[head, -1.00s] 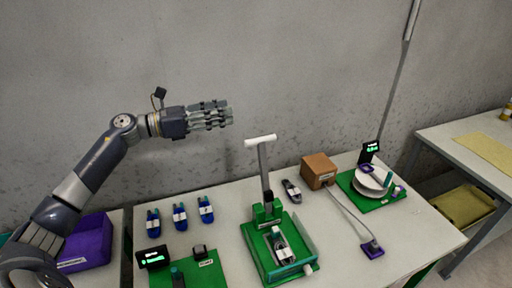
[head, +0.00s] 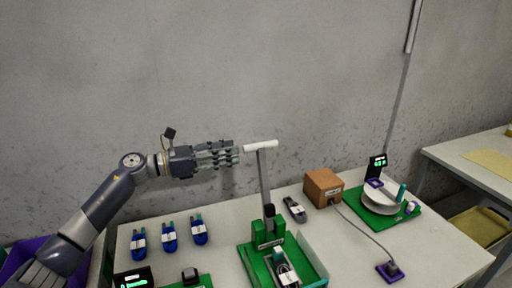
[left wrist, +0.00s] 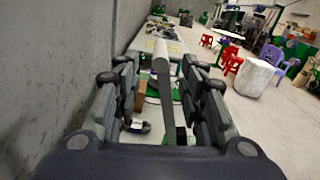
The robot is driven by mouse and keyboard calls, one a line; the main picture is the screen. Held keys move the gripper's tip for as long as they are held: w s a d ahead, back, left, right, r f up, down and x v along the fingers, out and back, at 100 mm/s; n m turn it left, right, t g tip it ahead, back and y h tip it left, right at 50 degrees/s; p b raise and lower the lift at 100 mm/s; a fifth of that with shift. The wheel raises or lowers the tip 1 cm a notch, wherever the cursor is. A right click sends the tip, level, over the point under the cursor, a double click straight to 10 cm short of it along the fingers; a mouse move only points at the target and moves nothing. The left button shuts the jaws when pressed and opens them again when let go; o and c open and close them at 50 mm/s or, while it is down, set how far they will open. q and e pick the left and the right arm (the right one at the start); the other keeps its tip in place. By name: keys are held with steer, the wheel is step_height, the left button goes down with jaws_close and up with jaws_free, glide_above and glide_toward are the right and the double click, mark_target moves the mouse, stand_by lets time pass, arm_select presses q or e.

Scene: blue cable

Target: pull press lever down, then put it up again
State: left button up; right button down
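The press (head: 268,237) is green and stands on the table. Its grey lever (head: 265,185) points up and ends in a white crossbar handle (head: 261,146). My left gripper (head: 236,153) is level with the handle, with its fingertips at the handle's left end. In the left wrist view the left gripper (left wrist: 158,68) is open, and the white handle (left wrist: 160,52) and lever show between and beyond its fingers. I cannot tell whether the fingers touch the handle. My right gripper is not in view.
A brown box (head: 322,187) and a green board with a round plate (head: 382,200) stand to the right. A grey wall (head: 120,70) rises behind the table.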

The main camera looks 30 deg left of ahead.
mark_target(256, 147)
arm_select(q)
steer(key=p+x, duration=0.2)
steer(key=x, duration=0.5)
steer(key=shift+w+r+p, duration=0.15)
steer(key=shift+p, duration=0.15)
steer(key=shift+x, duration=0.8)
steer(key=shift+c, duration=0.6)
jaws_close()
